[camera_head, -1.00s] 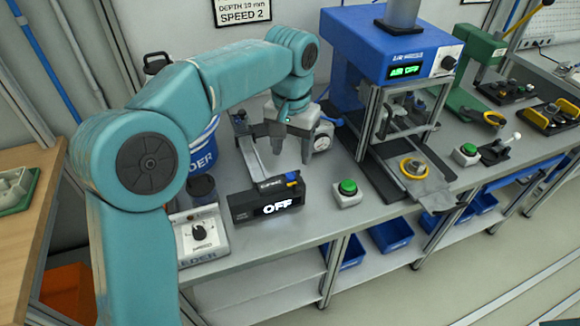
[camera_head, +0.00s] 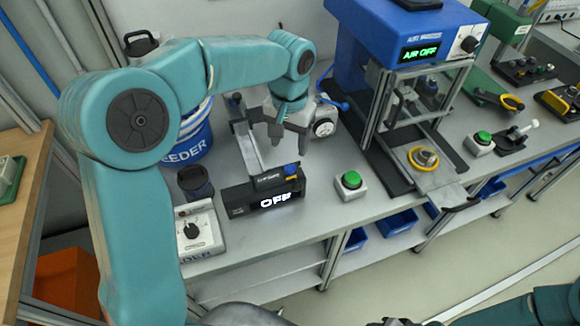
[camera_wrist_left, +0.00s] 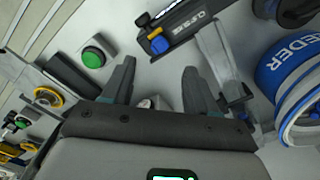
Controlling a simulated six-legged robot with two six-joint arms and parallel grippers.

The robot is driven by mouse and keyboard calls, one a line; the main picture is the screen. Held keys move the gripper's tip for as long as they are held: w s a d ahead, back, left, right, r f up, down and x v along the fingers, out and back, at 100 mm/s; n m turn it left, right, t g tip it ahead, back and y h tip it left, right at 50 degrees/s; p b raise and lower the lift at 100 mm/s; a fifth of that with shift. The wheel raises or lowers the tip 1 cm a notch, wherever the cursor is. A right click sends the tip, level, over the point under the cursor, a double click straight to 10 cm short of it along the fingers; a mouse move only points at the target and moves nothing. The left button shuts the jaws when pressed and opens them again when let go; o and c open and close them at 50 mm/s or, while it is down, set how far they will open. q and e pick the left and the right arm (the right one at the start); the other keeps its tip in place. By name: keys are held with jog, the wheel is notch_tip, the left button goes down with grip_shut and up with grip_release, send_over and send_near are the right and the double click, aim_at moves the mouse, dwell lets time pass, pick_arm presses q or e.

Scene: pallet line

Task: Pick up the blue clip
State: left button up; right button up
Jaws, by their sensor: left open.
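A small blue piece (camera_head: 291,170) sits at the right end of the top of a black box (camera_head: 240,199) whose display reads OFF. I take it for the blue clip, though it is too small to be sure. It also shows in the left wrist view (camera_wrist_left: 158,46), beyond the fingertips. My left gripper (camera_head: 289,138) is open and empty, above the bench behind the box and apart from the blue piece. Its two spread fingers show in the left wrist view (camera_wrist_left: 158,68). My right gripper's fingers are not seen; only part of my right arm shows at the bottom right.
A metal rail (camera_head: 246,146) runs behind the box. A green button (camera_head: 350,181) stands to its right, and a dial box (camera_head: 200,232) to its left. A blue feeder drum (camera_head: 192,142) and a blue press (camera_head: 410,35) flank the gripper. Bench between box and button is clear.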

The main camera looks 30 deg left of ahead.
aim_at(290, 167)
pick_arm(q)
jog(key=f, duration=0.3)
jog(key=shift+w+a+f, duration=0.1)
jog(key=shift+w+f, duration=0.15)
jog(key=shift+w, duration=0.1)
jog(key=shift+s+f, duration=0.25)
jog(key=shift+f, duration=0.05)
notch_tip(290, 167, down, 4)
jog(key=shift+s+r+p, duration=0.1)
jog(key=shift+p, duration=0.5)
jog(key=shift+w+f, duration=0.2)
jog(key=shift+f, duration=0.15)
jog(key=shift+s+r, duration=0.1)
jog(key=shift+s, duration=0.2)
jog(key=shift+c, duration=1.3)
grip_shut()
